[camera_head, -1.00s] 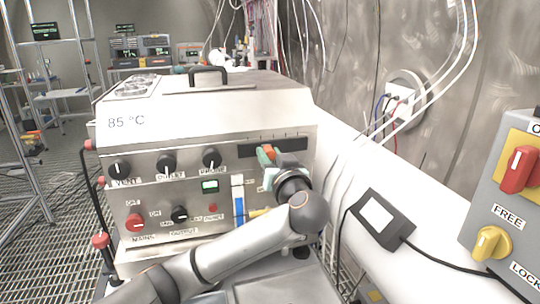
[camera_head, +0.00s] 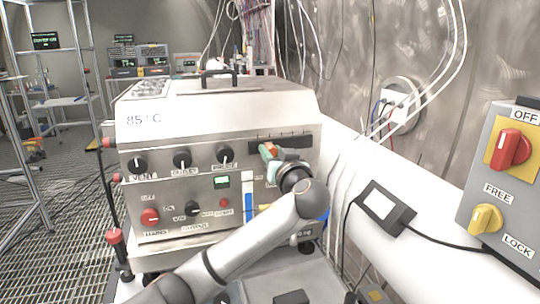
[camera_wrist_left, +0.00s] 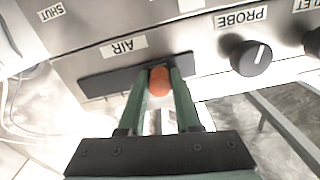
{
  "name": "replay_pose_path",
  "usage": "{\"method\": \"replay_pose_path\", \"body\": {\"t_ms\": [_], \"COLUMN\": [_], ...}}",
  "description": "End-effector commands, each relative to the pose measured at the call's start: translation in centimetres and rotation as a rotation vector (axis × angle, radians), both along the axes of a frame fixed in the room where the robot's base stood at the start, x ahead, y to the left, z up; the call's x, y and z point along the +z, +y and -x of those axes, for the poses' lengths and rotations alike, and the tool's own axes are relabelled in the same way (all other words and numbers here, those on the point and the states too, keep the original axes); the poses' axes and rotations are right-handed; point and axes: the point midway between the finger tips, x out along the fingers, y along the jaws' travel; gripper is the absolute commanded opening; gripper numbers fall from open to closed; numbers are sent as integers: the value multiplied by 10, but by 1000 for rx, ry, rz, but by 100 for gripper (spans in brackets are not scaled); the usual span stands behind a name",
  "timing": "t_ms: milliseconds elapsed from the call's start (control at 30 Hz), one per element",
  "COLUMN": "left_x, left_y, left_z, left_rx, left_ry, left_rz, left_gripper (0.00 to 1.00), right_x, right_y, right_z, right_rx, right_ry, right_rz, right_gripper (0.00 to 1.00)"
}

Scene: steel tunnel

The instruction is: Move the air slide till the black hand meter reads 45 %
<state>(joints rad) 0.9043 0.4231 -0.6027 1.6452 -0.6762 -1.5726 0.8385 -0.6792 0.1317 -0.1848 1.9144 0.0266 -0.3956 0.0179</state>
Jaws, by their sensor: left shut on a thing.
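The air slide is an orange knob (camera_wrist_left: 160,85) in a dark slot (camera_wrist_left: 115,72) labelled AIR in the upside-down wrist view. My left gripper (camera_wrist_left: 160,80) is shut on this knob, its two green fingers on either side. In the head view the slot (camera_head: 292,142) is high on the steel cabinet's right front, and my left gripper (camera_head: 270,155) is at its left part, partly covering it. The black hand meter (camera_head: 382,210) lies on the white ledge at right. Its pale screen is too small to read. My right gripper is not in view.
The steel cabinet (camera_head: 215,112) carries several black knobs, a red knob (camera_head: 150,216) and a small green display (camera_head: 221,182). A grey box (camera_head: 500,190) with red and yellow switches stands at far right. Cables hang along the wall. Grating floor lies open at left.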

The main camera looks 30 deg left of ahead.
Motion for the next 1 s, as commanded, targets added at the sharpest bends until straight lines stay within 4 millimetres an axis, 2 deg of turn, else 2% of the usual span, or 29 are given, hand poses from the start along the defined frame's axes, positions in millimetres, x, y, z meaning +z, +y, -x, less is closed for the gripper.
{"method": "replay_pose_path", "body": {"t_ms": [167, 200, 467, 767, 867, 1000], "left_x": [-1, -1, -1, -1, -1, -3], "left_y": [-1, -1, -1, -3, -12, -33], "left_z": [0, 0, 0, 2, 8, 25], "left_rx": [-4, -4, -3, -4, -6, -10], "left_ry": [4, 4, 2, 0, -1, -1], "left_rz": [-3, -3, -1, 0, 1, 2], "left_gripper": [0, 33, 62, 62, 62, 62], "right_x": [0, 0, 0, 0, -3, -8], "right_y": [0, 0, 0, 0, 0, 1], "right_z": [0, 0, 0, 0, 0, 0], "right_rx": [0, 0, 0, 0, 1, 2], "right_ry": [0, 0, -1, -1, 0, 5], "right_rz": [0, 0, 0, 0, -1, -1], "right_gripper": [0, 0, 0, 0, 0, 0]}}
